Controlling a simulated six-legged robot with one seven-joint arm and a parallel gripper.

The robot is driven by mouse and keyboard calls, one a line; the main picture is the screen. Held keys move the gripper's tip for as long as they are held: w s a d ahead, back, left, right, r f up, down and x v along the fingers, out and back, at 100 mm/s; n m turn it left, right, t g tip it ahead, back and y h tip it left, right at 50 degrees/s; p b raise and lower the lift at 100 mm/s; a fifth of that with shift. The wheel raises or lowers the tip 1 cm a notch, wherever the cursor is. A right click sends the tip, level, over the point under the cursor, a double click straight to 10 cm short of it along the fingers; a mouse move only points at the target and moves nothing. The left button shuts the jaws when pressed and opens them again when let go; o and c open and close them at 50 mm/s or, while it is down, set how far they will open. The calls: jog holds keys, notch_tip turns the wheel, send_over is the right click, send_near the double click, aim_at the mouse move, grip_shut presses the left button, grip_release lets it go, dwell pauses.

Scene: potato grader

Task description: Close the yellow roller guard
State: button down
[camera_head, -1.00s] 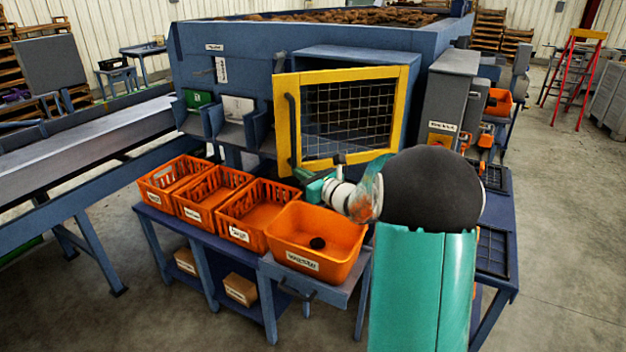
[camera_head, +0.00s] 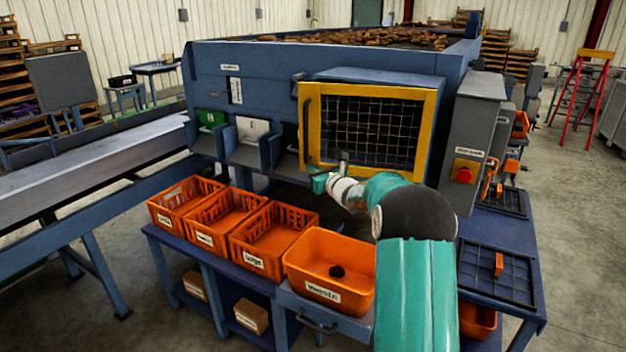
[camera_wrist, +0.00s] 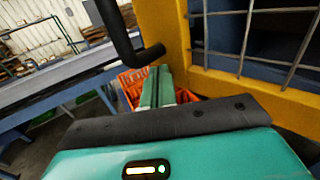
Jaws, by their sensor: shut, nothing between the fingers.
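The yellow roller guard (camera_head: 370,91), a yellow frame with wire mesh, stands across the front of the blue housing and looks shut or nearly shut. I cannot tell whether it is fully flush. Its dark handle (camera_head: 306,125) is on its left side. In the wrist view the yellow frame (camera_wrist: 166,45) is close on the right, with the black handle (camera_wrist: 120,38) at upper left. My gripper (camera_head: 319,183) is at the guard's lower left corner. Its teal fingers (camera_wrist: 157,76) are together and empty, below the handle's end. Contact with the guard cannot be told.
Orange crates (camera_head: 265,262) and the waste bin (camera_head: 330,285) stand on the blue bench below the guard. A grey box with a red button (camera_head: 468,172) is right of the guard. A conveyor (camera_head: 80,160) runs at left. Open floor lies at right.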

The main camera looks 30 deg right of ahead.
jog(key=w+d+m+h, duration=0.1)
jog(key=w+d, duration=0.2)
jog(key=w+d+m+h, duration=0.1)
jog(key=w+d+h, duration=0.1)
jog(key=w+d, duration=0.1)
jog(key=shift+w+d, duration=0.25)
jog(key=shift+w, duration=0.45)
jog(key=shift+d+r, duration=0.1)
